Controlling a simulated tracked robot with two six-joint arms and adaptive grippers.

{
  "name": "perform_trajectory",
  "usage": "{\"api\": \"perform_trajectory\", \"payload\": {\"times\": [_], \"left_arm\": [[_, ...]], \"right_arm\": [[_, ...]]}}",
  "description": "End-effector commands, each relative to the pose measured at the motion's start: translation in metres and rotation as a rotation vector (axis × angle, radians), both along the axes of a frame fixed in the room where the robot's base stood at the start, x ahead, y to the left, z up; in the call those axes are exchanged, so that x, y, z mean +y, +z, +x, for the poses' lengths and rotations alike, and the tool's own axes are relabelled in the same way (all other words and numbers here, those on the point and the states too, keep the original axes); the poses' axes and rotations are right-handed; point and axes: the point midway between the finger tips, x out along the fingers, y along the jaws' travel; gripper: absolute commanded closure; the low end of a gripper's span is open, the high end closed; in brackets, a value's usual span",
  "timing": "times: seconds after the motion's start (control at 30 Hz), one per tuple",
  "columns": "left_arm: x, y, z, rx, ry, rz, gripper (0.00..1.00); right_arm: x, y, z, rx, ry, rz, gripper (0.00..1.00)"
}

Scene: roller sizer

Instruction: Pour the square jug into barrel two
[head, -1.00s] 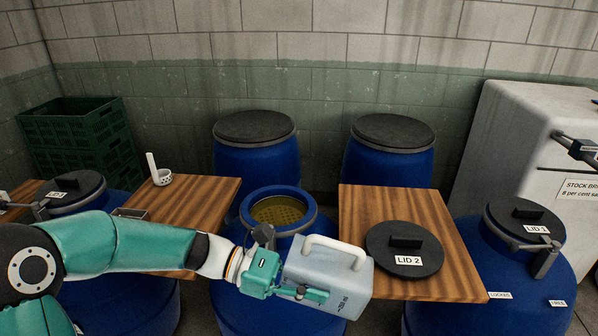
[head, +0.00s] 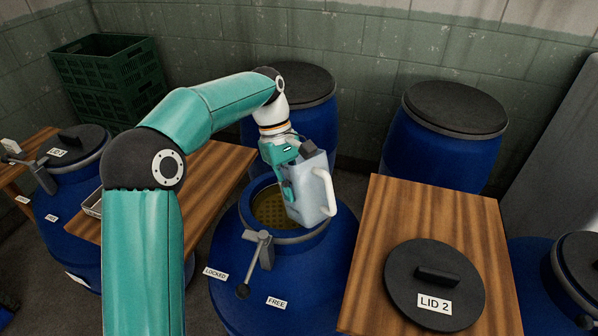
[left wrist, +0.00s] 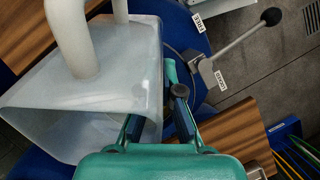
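The square jug (head: 309,192) is a grey translucent box with a white loop handle on its right. It also shows large in the left wrist view (left wrist: 85,115), its wide mouth towards the left. My left gripper (head: 287,172) is shut on its side and holds it over the far right part of the open barrel (head: 330,270). The jug looks tilted; I see no stream, and its contents are hidden. The barrel is blue, with a yellowish perforated screen (head: 268,209) inside its rim. Lid 2 (head: 433,286) lies on the right wooden table. My right gripper is not in view.
A lever (head: 259,260) stands at the barrel's front between LOCKED and FREE labels. Wooden tables (head: 425,215) flank the barrel. Two closed blue barrels (head: 440,140) stand behind, near the wall. Green crates (head: 110,75) are at the back left.

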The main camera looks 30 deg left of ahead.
Motion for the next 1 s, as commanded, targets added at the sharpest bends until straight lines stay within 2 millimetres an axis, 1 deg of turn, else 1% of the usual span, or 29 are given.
{"api": "perform_trajectory", "payload": {"times": [0.1,0.27,0.5,0.7,0.83,1.0], "left_arm": [[0.007,0.003,0.003,-0.008,0.016,0.018,1.00],[0.012,0.002,0.003,-0.025,0.021,0.059,1.00],[0.020,0.002,0.004,-0.068,0.026,0.178,1.00],[0.026,0.005,0.005,-0.102,0.027,0.274,1.00],[0.029,0.007,0.005,-0.115,0.028,0.314,1.00],[0.030,0.009,0.005,-0.124,0.029,0.338,1.00]], "right_arm": [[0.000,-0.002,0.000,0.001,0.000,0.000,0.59],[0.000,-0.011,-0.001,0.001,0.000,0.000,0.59],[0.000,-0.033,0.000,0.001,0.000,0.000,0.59],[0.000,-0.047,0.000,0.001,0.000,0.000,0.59],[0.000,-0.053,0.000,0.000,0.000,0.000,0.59],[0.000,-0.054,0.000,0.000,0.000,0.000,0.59]]}}
